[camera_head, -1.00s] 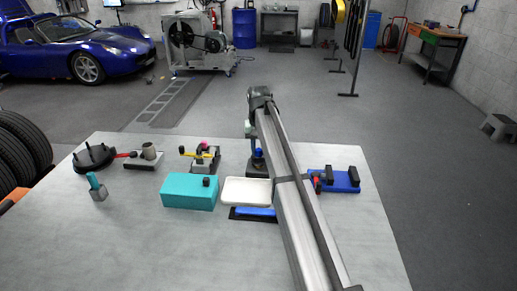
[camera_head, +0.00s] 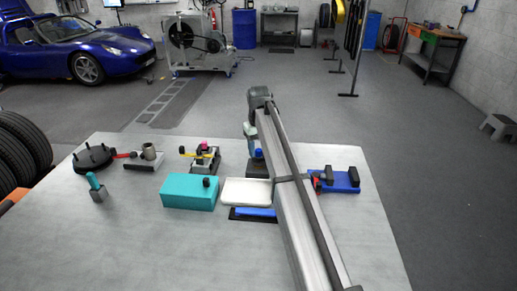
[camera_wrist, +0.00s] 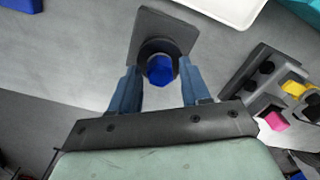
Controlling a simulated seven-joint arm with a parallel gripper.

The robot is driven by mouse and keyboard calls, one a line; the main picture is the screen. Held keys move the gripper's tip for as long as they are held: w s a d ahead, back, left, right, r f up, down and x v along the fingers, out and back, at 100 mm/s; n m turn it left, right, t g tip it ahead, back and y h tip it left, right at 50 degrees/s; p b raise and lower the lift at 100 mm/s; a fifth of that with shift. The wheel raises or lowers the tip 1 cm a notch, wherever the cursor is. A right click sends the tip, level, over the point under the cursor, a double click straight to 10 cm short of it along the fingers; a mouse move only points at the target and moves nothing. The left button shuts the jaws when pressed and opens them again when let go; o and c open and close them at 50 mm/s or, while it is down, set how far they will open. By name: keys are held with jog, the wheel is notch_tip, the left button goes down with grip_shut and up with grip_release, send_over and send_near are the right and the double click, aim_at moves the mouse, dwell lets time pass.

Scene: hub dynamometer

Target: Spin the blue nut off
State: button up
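The blue nut (camera_wrist: 160,69) sits on a dark round post on a square grey base plate (camera_wrist: 168,25) in the wrist view. It also shows in the head view (camera_head: 258,153), above its dark base, left of my arm. My gripper (camera_wrist: 158,72) is open, with one blue-grey finger on each side of the nut. Gaps show between the fingers and the nut, and nothing is held. In the head view my gripper's end (camera_head: 250,132) is partly seen, just above and left of the nut. The nut's thread is hidden.
A blue fixture (camera_head: 343,179) stands right of my arm. The table's front left is clear.

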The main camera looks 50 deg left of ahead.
jog(key=shift+m, duration=12)
